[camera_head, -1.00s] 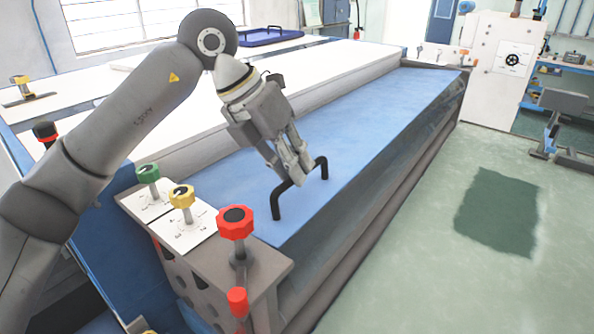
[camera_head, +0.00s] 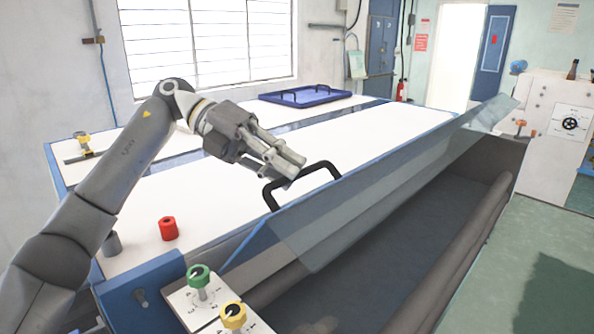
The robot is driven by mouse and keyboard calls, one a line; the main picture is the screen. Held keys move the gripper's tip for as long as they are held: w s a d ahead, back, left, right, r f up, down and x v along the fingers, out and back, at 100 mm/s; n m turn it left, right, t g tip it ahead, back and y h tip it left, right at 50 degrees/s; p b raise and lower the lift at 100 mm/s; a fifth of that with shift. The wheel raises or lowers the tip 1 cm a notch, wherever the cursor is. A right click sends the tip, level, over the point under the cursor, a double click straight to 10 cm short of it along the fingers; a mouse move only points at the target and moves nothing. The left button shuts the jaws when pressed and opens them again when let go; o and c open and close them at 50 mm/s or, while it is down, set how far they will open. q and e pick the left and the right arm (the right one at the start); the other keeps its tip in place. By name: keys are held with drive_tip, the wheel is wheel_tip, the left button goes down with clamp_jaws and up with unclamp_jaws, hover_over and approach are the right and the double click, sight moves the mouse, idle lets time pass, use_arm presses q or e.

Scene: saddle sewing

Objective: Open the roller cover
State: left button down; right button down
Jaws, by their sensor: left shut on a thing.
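The roller cover (camera_head: 370,200) is a long bluish, see-through panel. It is tilted up off its housing along the long side of the table. Its black bar handle (camera_head: 318,167) stands near the cover's near end. My left gripper (camera_head: 287,170) reaches in from the left and is shut on the handle. Its fingertips partly hide the bar. Below the raised cover, the dark inside of the housing (camera_head: 390,235) and a long grey roller (camera_head: 465,240) show. My right gripper is out of view.
A green knob (camera_head: 199,275) and a yellow knob (camera_head: 233,316) stand at the near end. A red cylinder (camera_head: 168,228) sits on the white tabletop (camera_head: 190,195). A blue tray (camera_head: 300,98) lies at the back. The green floor at the right is clear.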

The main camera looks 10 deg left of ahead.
use_arm(q)
drive_tip(key=shift+w+a+r+p, duration=0.25)
drive_tip(key=shift+w+a+r, duration=0.1)
drive_tip(key=shift+a, duration=0.15)
drive_tip(key=shift+w+a+r+p, duration=0.25)
drive_tip(key=shift+w+a, duration=0.1)
drive_tip(key=shift+a, duration=0.1)
drive_tip(key=c, duration=1.8)
unclamp_jaws()
drive_tip(key=shift+f, duration=0.1)
drive_tip(key=o, duration=0.3)
drive_tip(key=shift+w+a+f, duration=0.15)
drive_tip(key=shift+a, duration=0.05)
drive_tip(key=shift+d, duration=0.1)
drive_tip(key=v, duration=1.2)
